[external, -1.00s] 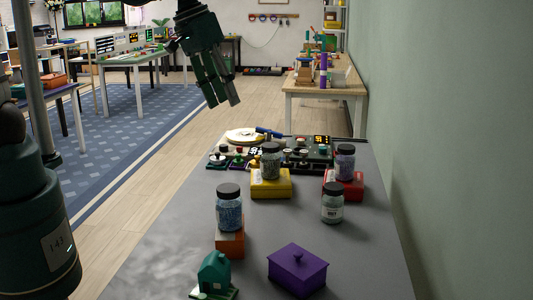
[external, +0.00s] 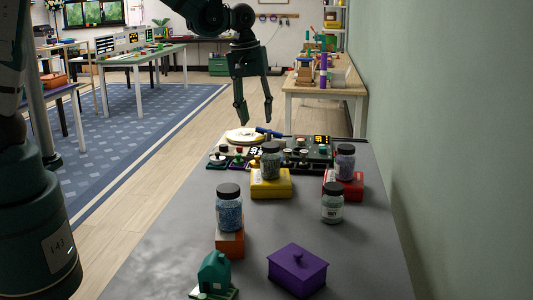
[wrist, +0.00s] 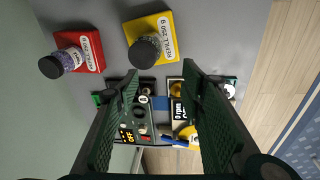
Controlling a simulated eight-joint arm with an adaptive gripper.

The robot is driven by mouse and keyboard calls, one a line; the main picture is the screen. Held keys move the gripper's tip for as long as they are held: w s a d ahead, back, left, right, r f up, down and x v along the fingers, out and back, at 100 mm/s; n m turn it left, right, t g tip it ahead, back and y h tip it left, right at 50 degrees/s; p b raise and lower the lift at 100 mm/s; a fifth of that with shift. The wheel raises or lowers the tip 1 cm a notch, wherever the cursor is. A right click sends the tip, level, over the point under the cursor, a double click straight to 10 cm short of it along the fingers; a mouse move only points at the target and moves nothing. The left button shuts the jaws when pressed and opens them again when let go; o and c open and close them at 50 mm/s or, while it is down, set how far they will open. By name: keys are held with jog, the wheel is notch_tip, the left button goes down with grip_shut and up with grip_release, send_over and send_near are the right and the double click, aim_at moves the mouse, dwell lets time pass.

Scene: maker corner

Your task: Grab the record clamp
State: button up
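My gripper (external: 256,121) hangs fingers-down above the far end of the grey table, over a group of control panels. Its two fingers are spread apart with nothing between them; the wrist view also shows the open gripper (wrist: 160,72). A dark control panel (external: 318,154) with a lit yellow display, and a cream round disc (external: 243,135) with a blue-handled item (external: 270,132) beside it, lie below. Several small knobs and round parts sit on the panels. I cannot tell which of them is the record clamp. My fingers partly hide the panels in the wrist view.
Nearer on the table (external: 172,250) are a yellow box (external: 270,185) and a red box (external: 350,186) with jars on top, another jar (external: 332,203), an orange block (external: 230,243) under a jar, a purple lidded box (external: 297,270) and a green house (external: 214,272). A wall stands at right.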

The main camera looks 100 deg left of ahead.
aim_at(257, 156)
jog(key=a+f+n, duration=0.1)
jog(key=a+f, duration=0.3)
jog(key=a, duration=0.1)
jog(key=s+a+f+n+g, duration=0.1)
jog(key=a+f+n, duration=0.1)
jog(key=a+f, duration=0.2)
jog(key=s+a+f+n+h, duration=0.1)
jog(key=a+f+n, duration=0.1)
jog(key=a+f, duration=0.3)
jog(key=shift+s+a+g, duration=0.1)
jog(key=shift+a+g, duration=0.2)
jog(key=shift+a, duration=0.45)
jog(key=shift+s+a+f+n, duration=0.15)
jog(key=shift+a+f+n, duration=0.15)
jog(key=shift+a, duration=0.05)
jog(key=shift+f+b, duration=0.45)
jog(key=shift+f, duration=0.85)
jog(key=shift+f+b, duration=0.6)
jog(key=shift+f, duration=2)
